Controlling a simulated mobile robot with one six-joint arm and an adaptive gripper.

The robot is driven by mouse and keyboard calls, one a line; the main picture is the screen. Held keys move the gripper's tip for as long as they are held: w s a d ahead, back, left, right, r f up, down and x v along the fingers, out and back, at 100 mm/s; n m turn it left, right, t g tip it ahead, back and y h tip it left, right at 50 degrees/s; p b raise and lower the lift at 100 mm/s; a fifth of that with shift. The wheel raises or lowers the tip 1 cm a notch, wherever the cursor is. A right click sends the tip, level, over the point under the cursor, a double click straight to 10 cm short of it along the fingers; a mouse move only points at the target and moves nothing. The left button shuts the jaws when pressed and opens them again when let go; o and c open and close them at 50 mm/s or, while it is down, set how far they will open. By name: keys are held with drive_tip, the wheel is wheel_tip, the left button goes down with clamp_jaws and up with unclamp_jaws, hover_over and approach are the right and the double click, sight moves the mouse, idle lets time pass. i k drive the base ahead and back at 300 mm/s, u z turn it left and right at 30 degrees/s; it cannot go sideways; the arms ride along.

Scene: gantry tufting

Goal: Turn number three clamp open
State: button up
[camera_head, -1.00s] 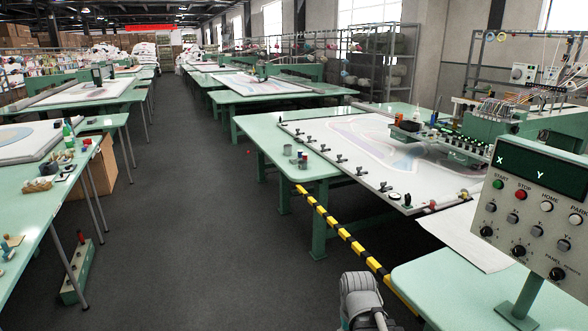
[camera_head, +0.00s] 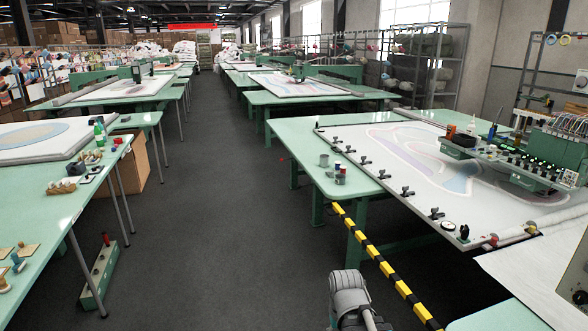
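A row of several small black clamps runs along the near-left edge of the white tufting frame (camera_head: 405,160) on the green table at right. Clamps show at the far end (camera_head: 337,138), in the middle (camera_head: 365,160) and nearer me (camera_head: 407,191). I see no readable numbers, so I cannot tell which is number three. Their lever positions are too small to tell. Part of my grey arm shows at bottom centre. The fingers of my gripper are not visible, and the visible arm part is well short of the clamps.
A yellow-black striped barrier (camera_head: 375,256) runs between my arm and the frame table. Small pots (camera_head: 340,174) stand on that table's left edge. A green tufting head (camera_head: 530,155) spans the right. The dark aisle floor (camera_head: 225,220) is clear; a long table (camera_head: 60,215) lines the left.

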sight(381, 172)
drive_tip(key=u, duration=0.1)
drive_tip(key=i, duration=1.55)
drive_tip(key=z, duration=0.45)
drive_tip(key=i, duration=1.7)
drive_tip(key=z, duration=0.4)
